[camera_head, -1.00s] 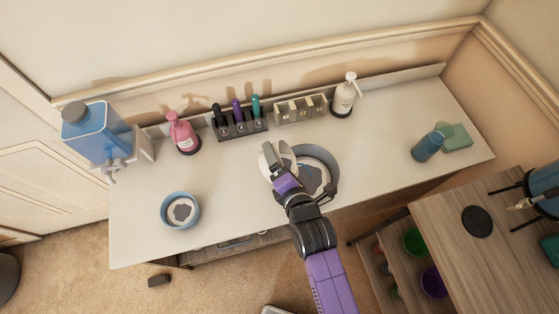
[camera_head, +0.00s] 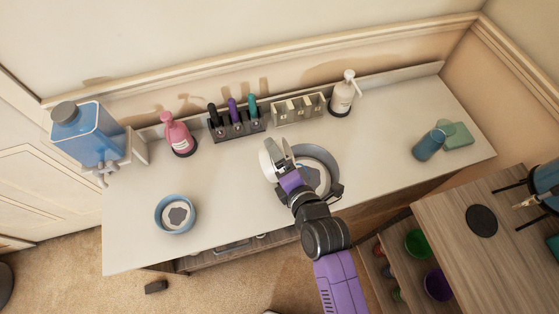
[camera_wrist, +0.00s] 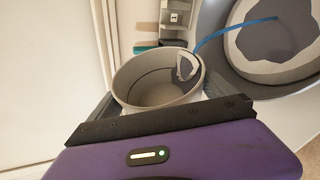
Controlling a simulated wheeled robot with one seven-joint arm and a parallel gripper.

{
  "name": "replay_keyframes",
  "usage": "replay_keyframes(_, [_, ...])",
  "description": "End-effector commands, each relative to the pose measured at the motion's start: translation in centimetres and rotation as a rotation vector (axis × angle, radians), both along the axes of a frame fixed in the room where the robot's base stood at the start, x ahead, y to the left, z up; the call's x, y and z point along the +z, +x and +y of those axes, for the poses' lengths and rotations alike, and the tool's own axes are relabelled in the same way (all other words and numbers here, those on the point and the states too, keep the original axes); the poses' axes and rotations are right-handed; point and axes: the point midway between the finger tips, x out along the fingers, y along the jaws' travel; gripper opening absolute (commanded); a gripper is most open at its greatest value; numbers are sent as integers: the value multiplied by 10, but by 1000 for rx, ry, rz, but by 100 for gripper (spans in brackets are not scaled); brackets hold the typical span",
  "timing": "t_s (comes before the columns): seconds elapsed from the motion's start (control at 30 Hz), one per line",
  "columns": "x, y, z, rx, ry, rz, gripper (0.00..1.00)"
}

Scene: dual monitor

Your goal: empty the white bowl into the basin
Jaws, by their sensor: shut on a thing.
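My gripper (camera_head: 286,165) is shut on the white bowl (camera_head: 268,164) and holds it at the left edge of the grey basin (camera_head: 334,165). The bowl looks tilted in the head view. The wrist view shows into the bowl (camera_wrist: 130,82); its inside is grey-beige, with a small pale looped patch near the right wall. The basin stands on the white table, partly hidden by my gripper and wrist. Its inside shows white with a darker grey patch. In the wrist view the basin (camera_wrist: 217,68) is at the upper right, and a thin blue curved line crosses it.
A blue bowl (camera_head: 160,222) stands at the left on the white table (camera_head: 235,190). A pink bottle (camera_head: 178,134), a marker rack (camera_head: 238,127) and a white pump bottle (camera_head: 342,97) line the back. A blue cup (camera_head: 428,146) is at the right. The left-middle tabletop is clear.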

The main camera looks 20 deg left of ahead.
Motion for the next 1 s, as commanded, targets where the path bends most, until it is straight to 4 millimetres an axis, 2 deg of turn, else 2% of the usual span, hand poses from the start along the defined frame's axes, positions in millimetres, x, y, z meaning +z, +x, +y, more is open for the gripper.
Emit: replay_keyframes(1.0, [5, 2, -4, 0, 85, 44, 37])
